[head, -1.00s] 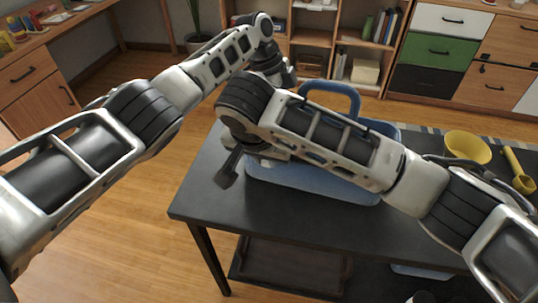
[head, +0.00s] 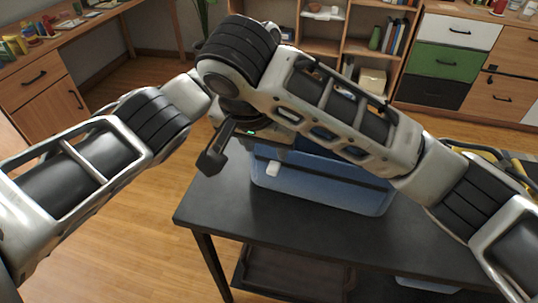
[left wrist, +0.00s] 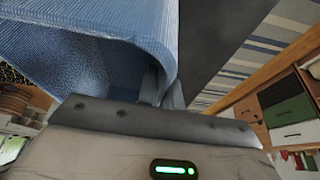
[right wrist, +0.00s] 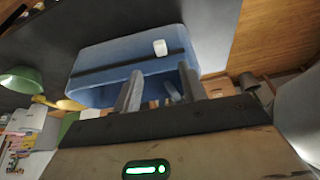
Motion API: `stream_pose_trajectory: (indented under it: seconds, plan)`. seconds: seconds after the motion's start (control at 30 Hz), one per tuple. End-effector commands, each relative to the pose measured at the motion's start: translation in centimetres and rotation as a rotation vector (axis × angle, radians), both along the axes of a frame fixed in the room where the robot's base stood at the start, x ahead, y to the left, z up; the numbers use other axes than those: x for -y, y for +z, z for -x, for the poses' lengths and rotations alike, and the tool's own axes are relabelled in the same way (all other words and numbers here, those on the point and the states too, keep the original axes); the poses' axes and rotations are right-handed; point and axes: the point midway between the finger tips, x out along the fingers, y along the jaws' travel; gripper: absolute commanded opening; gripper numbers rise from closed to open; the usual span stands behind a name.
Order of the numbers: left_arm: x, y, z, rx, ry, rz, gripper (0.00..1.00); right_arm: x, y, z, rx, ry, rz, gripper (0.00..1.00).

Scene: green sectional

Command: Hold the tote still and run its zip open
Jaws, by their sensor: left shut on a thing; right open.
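The blue tote (head: 335,188) stands on the black table, partly hidden by my right arm in the head view. In the right wrist view the tote (right wrist: 100,92) shows a dark strip along it with a small white tab (right wrist: 160,47) on the strip. The tab (head: 273,168) also shows near the tote's left end in the head view. My right gripper (right wrist: 159,72) is open, its fingers apart and empty, facing the tote. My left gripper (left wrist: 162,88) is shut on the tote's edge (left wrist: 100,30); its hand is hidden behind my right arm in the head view.
The black table (head: 240,220) has bare room in front of the tote. Shelves (head: 340,45), drawers (head: 445,60) and a desk (head: 60,45) stand farther back.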

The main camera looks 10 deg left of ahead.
Motion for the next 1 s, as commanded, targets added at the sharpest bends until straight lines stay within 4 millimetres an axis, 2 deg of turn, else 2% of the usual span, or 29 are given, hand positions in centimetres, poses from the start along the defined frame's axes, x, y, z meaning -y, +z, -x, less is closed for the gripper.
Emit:
stream_pose_trajectory:
  seconds: [0.03, 0.2, 0.67, 0.7, 0.77, 1.0]
  plan:
    - [0.0, 0.1, 0.0, 0.001, 0.0, 0.001, 0.0, 0.1, 0.9, 0.2, 0.007, 0.001, 0.004, 0.42]
    - [0.0, 0.1, 0.0, 0.001, 0.0, 0.001, 0.0, 0.0, 2.3, 0.9, 0.002, 0.0, 0.002, 0.42]
    - [0.0, 0.1, 0.0, 0.001, 0.0, 0.001, 0.0, 0.0, 2.6, 1.1, -0.001, -0.002, 0.001, 0.42]
    - [0.0, 0.1, 0.0, 0.001, 0.0, 0.001, 0.18, 0.0, 2.6, 1.1, -0.001, -0.002, 0.001, 0.42]
    - [0.0, 0.1, 0.0, 0.001, -0.001, 0.001, 0.33, 0.0, 2.6, 1.1, -0.001, -0.002, 0.001, 0.42]
    - [0.0, 0.1, 0.0, 0.001, -0.001, 0.001, 0.33, 0.0, 2.6, 1.1, -0.001, -0.002, 0.001, 0.42]
